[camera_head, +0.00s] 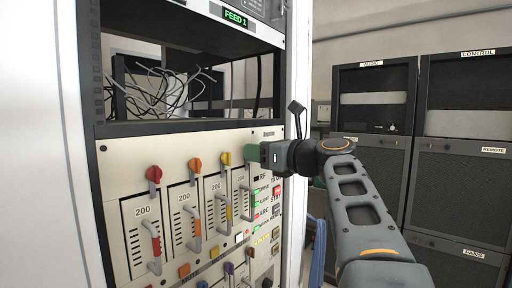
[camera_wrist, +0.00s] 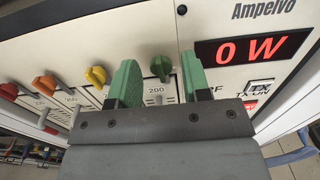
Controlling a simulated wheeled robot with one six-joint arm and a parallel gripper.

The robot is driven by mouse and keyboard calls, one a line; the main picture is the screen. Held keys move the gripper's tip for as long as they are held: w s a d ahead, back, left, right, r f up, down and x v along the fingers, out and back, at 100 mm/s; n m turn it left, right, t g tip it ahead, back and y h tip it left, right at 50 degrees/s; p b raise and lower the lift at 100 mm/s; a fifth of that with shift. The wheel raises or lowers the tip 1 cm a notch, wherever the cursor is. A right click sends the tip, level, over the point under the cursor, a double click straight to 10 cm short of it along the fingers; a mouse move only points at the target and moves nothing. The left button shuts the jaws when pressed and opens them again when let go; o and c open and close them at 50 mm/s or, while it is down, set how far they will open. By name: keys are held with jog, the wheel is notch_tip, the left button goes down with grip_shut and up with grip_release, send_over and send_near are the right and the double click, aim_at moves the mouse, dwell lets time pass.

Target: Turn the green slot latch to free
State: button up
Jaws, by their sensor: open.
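The green slot latch (camera_wrist: 161,68) shows in the wrist view as a small green knob on the cream panel, above a slot marked 200. Its grip looks roughly upright in that view. My gripper (camera_wrist: 158,62) is open, with one green finger on each side of the latch and a visible gap to each. I cannot tell how deep the fingertips reach around it. In the head view my gripper (camera_head: 257,153) is at the panel's upper right and hides the green latch.
Red (camera_head: 153,173), orange (camera_head: 195,164) and yellow (camera_head: 225,158) latches sit in a row to the left, above slots with handles. A red display (camera_wrist: 252,49) reads 0 W. An open bay with loose wires (camera_head: 165,90) lies above. Dark cabinets (camera_head: 460,150) stand at right.

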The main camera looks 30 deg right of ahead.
jog(key=shift+x, duration=0.8)
jog(key=shift+c, duration=0.3)
jog(key=c, duration=0.6)
jog(key=shift+d, duration=0.25)
jog(key=shift+c, duration=0.6)
jog(key=shift+s+a+f+n+b, duration=0.15)
jog(key=shift+n+b, duration=1.25)
jog(key=shift+n, duration=1.55)
jog(key=shift+a+f+n+b, duration=0.25)
jog(key=shift+n+b, duration=1.2)
jog(key=shift+n, duration=1.45)
jog(key=shift+s+a+f+n+b, duration=0.1)
jog(key=shift+a+n+b, duration=0.15)
jog(key=shift+n+b, duration=1.95)
jog(key=shift+n+p, duration=0.75)
jog(key=shift+n, duration=0.2)
